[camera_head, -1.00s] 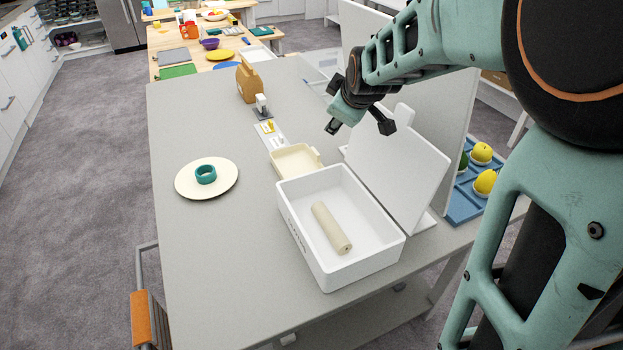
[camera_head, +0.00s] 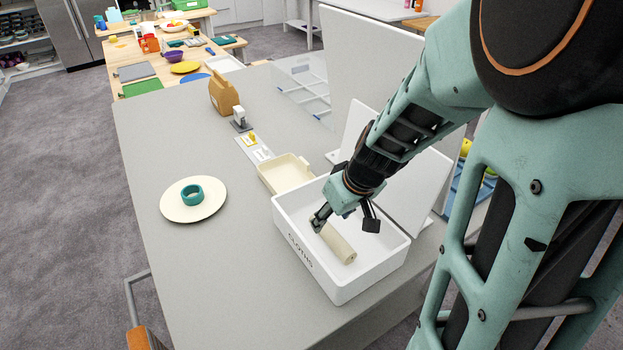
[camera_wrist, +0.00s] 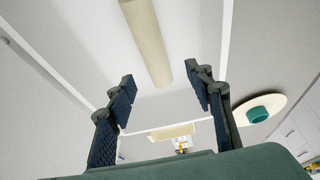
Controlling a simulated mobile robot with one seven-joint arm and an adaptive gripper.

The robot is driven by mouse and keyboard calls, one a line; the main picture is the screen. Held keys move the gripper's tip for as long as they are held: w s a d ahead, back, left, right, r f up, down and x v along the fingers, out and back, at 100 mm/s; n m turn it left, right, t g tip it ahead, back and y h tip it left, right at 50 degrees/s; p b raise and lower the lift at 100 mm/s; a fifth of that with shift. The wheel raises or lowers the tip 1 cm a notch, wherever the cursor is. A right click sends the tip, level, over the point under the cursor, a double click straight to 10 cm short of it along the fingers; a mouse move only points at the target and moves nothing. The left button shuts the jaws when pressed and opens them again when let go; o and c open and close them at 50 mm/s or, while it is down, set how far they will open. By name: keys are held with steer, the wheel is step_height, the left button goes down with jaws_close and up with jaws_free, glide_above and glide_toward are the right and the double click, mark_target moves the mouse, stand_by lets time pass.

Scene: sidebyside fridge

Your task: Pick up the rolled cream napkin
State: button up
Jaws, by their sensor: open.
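The rolled cream napkin (camera_head: 338,244) lies in the white bin marked CLOTHS (camera_head: 345,294) on the grey table. In the head view my gripper (camera_head: 345,222) is over the bin, at the napkin's far end, and hides part of that end. In the wrist view the napkin (camera_wrist: 147,38) runs down from the top edge, beyond the fingertips and roughly in line with the gap between them. My gripper (camera_wrist: 162,88) is open, with nothing between its fingers.
A cream tray (camera_head: 285,174) stands just behind the bin. White upright panels (camera_head: 400,140) rise along its right side. A cream plate (camera_head: 205,208) with a teal ring (camera_head: 191,195) sits left. The table between plate and bin is clear.

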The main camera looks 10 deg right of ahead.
mark_target(327, 226)
steer(key=shift+w+d+x, duration=0.1)
steer(key=shift+w+x, duration=0.05)
steer(key=shift+x, duration=1.6)
steer(key=shift+w+d+x, duration=0.15)
steer(key=shift+w+x, duration=0.05)
steer(key=shift+x, duration=1.6)
steer(key=shift+f+b, duration=0.15)
steer(key=shift+b, duration=0.2)
steer(key=c, duration=1.2)
